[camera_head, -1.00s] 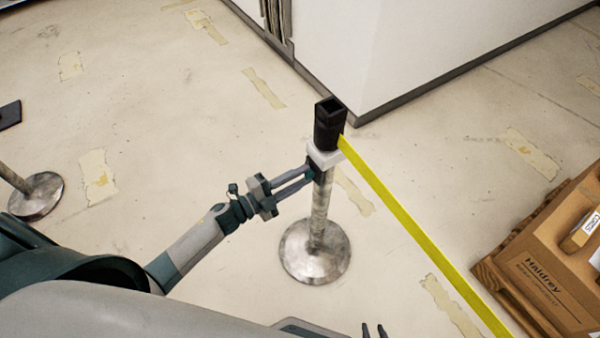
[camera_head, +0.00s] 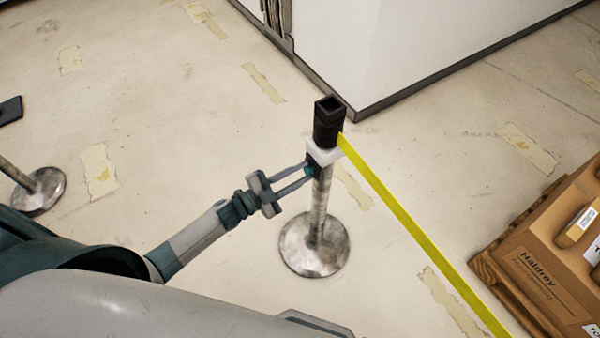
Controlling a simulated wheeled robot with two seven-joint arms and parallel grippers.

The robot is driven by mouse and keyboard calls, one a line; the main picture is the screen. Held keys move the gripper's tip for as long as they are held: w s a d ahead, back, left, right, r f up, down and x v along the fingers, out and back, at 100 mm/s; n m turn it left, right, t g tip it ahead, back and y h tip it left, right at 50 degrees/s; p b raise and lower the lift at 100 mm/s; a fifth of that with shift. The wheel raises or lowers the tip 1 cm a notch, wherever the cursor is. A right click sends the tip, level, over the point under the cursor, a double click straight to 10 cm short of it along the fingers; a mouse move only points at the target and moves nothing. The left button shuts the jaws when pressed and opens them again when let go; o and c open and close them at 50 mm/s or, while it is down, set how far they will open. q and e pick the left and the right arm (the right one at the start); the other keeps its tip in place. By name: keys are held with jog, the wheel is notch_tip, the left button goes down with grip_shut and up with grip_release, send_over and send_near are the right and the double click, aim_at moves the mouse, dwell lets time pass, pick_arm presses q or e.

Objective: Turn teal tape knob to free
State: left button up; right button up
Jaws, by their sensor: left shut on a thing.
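The barrier post (camera_head: 320,205) stands upright on a round metal base (camera_head: 314,246), with a black head (camera_head: 328,122) and a pale collar on top. A yellow tape (camera_head: 410,225) runs from the head down to the lower right. The small teal knob (camera_head: 309,171) sits on the left side of the post, just under the collar. My left gripper (camera_head: 306,173) reaches in from the left and is shut on the knob, its fingertips partly covering it. My right gripper is not in view.
A cardboard box (camera_head: 545,280) on a wooden pallet stands at the right. A white wall (camera_head: 400,45) with a dark skirting is behind the post. Another post base (camera_head: 40,192) is at the far left. The floor between is clear.

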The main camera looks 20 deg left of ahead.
pick_arm(q)
jog(key=shift+f, duration=0.1)
jog(key=o, duration=1.1)
jog(key=shift+c, duration=0.2)
jog(key=b+v, duration=0.3)
jog(key=v, duration=1.4)
jog(key=shift+s+a, duration=0.2)
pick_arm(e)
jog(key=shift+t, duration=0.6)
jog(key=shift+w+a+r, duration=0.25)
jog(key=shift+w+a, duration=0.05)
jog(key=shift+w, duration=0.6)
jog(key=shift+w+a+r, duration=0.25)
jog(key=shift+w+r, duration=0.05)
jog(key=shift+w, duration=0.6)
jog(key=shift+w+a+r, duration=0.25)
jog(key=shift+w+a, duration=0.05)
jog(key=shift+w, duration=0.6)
pick_arm(q)
jog(key=shift+f, duration=0.1)
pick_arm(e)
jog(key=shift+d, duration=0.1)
